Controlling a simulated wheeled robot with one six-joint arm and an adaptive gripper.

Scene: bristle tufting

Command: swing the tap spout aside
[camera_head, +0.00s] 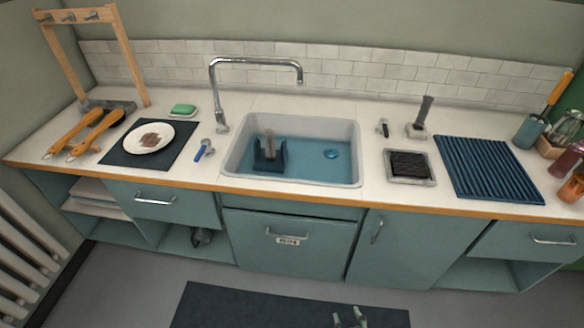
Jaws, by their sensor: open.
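The chrome tap (221,123) stands on the counter behind the sink's back left corner. Its tall spout (258,61) runs to the right above the back of the sink, and the outlet (300,76) points down. The white sink (355,160) holds blue water. A dark blue holder (269,158) with an upright piece in it sits at the left in the sink, and a small blue item (331,153) lies to its right. My gripper (350,318) shows only its fingertips at the bottom edge. It is open and empty, low in front of the cabinets, far from the tap.
A blue-handled tool (205,149) and a green soap (183,110) lie left of the tap. A plate (149,137) rests on a dark mat. A ribbed blue mat (487,168), a dark tray (410,166) and a scrubber (420,118) stand right.

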